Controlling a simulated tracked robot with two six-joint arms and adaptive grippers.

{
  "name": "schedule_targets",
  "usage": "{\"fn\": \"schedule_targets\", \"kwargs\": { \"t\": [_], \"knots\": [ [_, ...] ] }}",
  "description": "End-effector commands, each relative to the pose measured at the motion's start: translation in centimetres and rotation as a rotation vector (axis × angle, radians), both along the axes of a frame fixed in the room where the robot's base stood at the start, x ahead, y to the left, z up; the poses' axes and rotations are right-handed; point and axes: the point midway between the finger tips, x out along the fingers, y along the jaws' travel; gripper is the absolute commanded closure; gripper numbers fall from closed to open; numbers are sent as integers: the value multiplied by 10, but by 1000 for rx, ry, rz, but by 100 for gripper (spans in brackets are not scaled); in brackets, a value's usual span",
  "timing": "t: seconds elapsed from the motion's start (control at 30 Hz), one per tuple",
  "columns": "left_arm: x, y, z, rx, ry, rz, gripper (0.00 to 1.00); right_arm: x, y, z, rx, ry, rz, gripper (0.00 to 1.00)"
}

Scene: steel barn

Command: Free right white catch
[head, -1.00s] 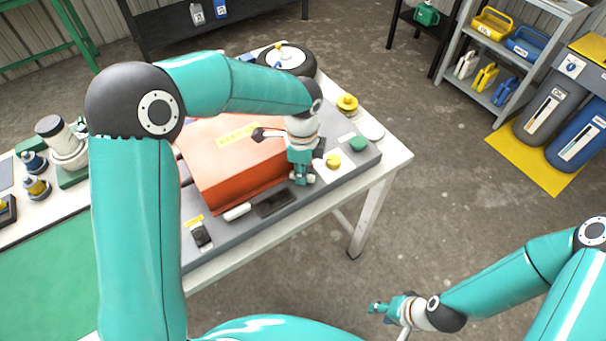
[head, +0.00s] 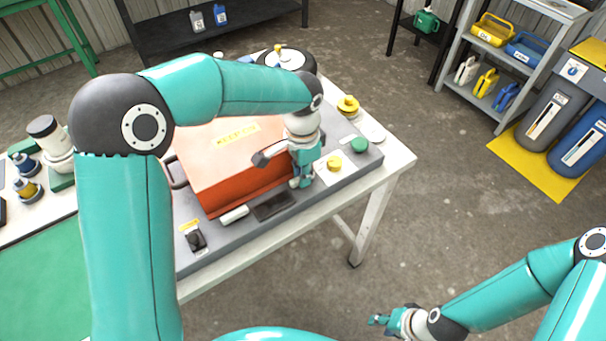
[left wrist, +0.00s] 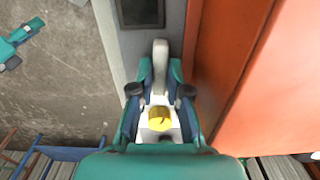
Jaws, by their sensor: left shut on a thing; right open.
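The right white catch (left wrist: 160,62) shows in the left wrist view as a pale lever beside the red lid. My left gripper (left wrist: 160,92) is shut on it, with a finger on each side. In the head view my left gripper (head: 301,182) hangs at the front right corner of the red lid (head: 225,170) and mostly hides that catch. The left white catch (head: 235,215) lies along the lid's front edge, past a dark plate (head: 273,206). My right gripper (head: 380,319) is open and empty, low over the floor, away from the table.
A yellow button on a white plate (head: 334,164) and a green button (head: 359,145) sit right of my left gripper. A black switch (head: 195,240) is at the front left of the grey base. A wheel (head: 287,59) lies behind.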

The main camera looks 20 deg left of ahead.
Motion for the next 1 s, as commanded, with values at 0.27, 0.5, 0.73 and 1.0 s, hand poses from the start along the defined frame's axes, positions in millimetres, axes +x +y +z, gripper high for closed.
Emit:
{"fn": "schedule_targets", "kwargs": {
  "t": [0.27, 0.5, 0.73, 1.0],
  "knots": [
    [1, 0, 2, 0, -4, 30, 100, 0, 0, -1, 0, 0, 0, 59],
    [1, 0, 2, 0, -4, 30, 100, 0, 0, -1, 0, 0, 0, 59],
    [0, 0, 1, -1, -2, 29, 59, 0, 0, -1, 0, 0, 0, 59],
    [0, 0, 0, 0, 0, 25, 59, 0, 0, 0, 0, 0, 0, 59]
  ]
}}
